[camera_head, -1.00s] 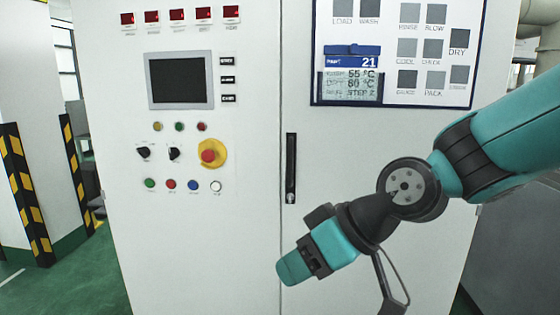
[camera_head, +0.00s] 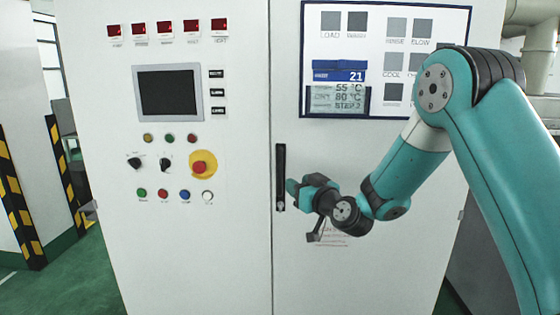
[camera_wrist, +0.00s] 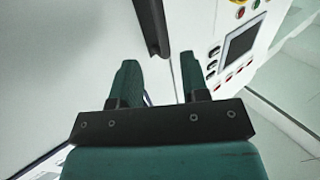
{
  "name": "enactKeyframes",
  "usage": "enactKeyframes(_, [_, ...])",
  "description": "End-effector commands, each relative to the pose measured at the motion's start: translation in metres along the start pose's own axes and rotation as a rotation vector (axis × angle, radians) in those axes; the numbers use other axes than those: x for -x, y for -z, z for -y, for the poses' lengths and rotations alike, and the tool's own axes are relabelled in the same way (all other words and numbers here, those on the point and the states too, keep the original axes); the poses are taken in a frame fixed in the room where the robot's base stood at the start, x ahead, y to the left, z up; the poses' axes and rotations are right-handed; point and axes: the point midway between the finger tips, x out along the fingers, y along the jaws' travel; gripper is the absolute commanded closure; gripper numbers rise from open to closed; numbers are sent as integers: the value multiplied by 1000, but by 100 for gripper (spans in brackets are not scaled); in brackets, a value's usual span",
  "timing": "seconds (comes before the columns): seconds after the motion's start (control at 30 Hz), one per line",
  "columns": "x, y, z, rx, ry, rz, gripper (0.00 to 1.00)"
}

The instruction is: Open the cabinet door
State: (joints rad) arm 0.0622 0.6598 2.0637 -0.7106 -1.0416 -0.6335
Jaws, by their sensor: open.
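The white cabinet has a right-hand door (camera_head: 375,150) that is closed, flush with the left panel (camera_head: 230,245) along a vertical seam. A narrow black upright handle (camera_head: 281,178) sits at the door's left edge. My gripper (camera_head: 291,187) is just right of the handle's lower part in the head view. In the wrist view my gripper (camera_wrist: 158,82) has its two green fingers apart with nothing between them. The dark handle (camera_wrist: 152,25) shows beyond the fingertips, apart from them.
The left panel carries a screen (camera_head: 169,92), several buttons and a red emergency stop (camera_head: 199,167) on yellow. A display board (camera_head: 385,60) is on the door's upper part. A striped pillar (camera_head: 20,200) stands left. Green floor (camera_head: 60,285) is clear there.

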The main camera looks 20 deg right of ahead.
Motion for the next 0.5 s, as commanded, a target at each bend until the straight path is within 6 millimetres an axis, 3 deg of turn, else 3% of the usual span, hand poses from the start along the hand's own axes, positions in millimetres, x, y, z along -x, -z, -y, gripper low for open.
enactKeyframes(0.03, [-12,8,2,0,4,1,58])
enactKeyframes(0.3, [-70,5,2,0,3,0,58])
enactKeyframes(0.5, [-94,2,1,-1,2,1,58])
